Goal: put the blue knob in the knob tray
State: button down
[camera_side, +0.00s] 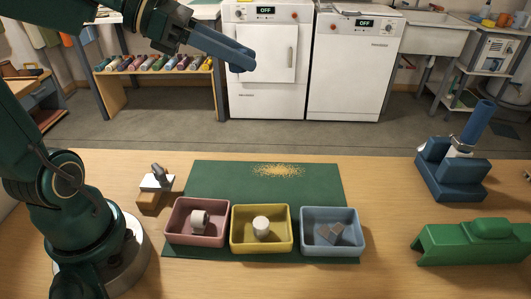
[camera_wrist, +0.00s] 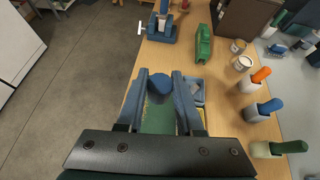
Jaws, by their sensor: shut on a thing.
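My gripper (camera_side: 236,58) is raised high over the far side of the bench, well above and behind the trays. In the wrist view its fingers (camera_wrist: 161,90) are shut on the blue knob (camera_wrist: 160,83), a round blue piece between the tips. In the side view the knob is hard to tell from the blue fingers. Three trays stand in a row: a pink one (camera_side: 180,240) with a pale ring-like piece, a yellow one (camera_side: 245,247) with a white round knob-like piece (camera_side: 261,227), and a blue one (camera_side: 335,251) with flat grey-brown pieces.
A green mat (camera_side: 220,175) with yellowish crumbs lies behind and under the trays. A small block with a metal clamp (camera_side: 156,183) stands left. A blue fixture with a tube (camera_side: 452,168) and a green box-like piece (camera_side: 475,245) stand right. White appliances (camera_side: 265,85) stand behind the bench.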

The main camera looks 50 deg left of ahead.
jog(key=shift+w+a+f+m+g+h, duration=0.1)
jog(key=shift+w+f+m+g+h, duration=0.05)
jog(key=shift+f+m+g+h, duration=0.45)
notch_tip(320, 180, down, 5)
jog(key=a+m+g+h, duration=0.3)
jog(key=m+g, duration=0.1)
jog(key=m, duration=0.1)
jog(key=m+g, duration=0.1)
send_over(263, 191)
notch_tip(263, 191, down, 15)
jog(key=shift+f, duration=2.2)
jog(key=shift+f, duration=0.15)
jog(key=c, duration=0.5)
grip_release()
jog(key=shift+c, duration=0.2)
